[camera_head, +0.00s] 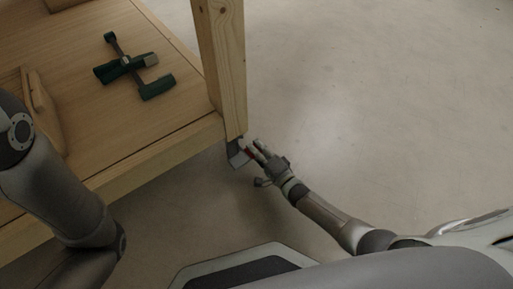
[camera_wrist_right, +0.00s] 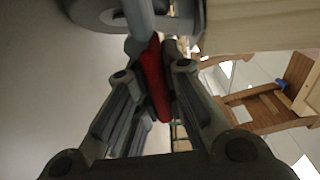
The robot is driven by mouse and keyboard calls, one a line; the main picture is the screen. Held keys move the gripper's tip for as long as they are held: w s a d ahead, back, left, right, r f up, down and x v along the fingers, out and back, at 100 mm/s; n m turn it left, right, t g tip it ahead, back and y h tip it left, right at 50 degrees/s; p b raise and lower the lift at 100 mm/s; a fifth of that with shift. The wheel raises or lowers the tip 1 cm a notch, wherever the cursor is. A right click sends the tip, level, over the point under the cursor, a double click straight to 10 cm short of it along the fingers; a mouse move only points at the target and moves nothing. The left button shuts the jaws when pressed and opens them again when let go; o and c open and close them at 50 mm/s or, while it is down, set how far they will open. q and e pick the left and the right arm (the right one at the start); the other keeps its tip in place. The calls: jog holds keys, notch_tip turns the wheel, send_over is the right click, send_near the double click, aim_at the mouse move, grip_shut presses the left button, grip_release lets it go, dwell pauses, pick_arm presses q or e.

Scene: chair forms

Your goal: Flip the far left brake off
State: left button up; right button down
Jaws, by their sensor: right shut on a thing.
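A grey caster (camera_head: 238,155) sits under the wooden post at the corner of the wooden table (camera_head: 170,135). Its red brake lever (camera_head: 248,152) shows as a small red spot beside my right gripper (camera_head: 256,149). In the right wrist view the red brake lever (camera_wrist_right: 158,82) lies between the two fingers of my right gripper (camera_wrist_right: 155,75), which is shut on it. The grey wheel (camera_wrist_right: 95,12) shows beyond the fingertips. My left arm comes in from the left, but its gripper is out of view. I cannot tell from these frames which way the brake is set.
The wooden post (camera_head: 222,65) rises right above the caster. A dark green clamp-like tool (camera_head: 127,64) and a wooden piece (camera_head: 40,98) lie on the tabletop. Wooden chair parts (camera_wrist_right: 265,105) show at the right of the wrist view. The floor (camera_head: 370,100) to the right is clear.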

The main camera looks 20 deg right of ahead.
jog(key=shift+r+n, duration=0.25)
jog(key=shift+n, duration=0.55)
jog(key=c, duration=1.5)
grip_release()
jog(key=shift+s, duration=0.1)
jog(key=v, duration=1.2)
jog(key=shift+r, duration=0.1)
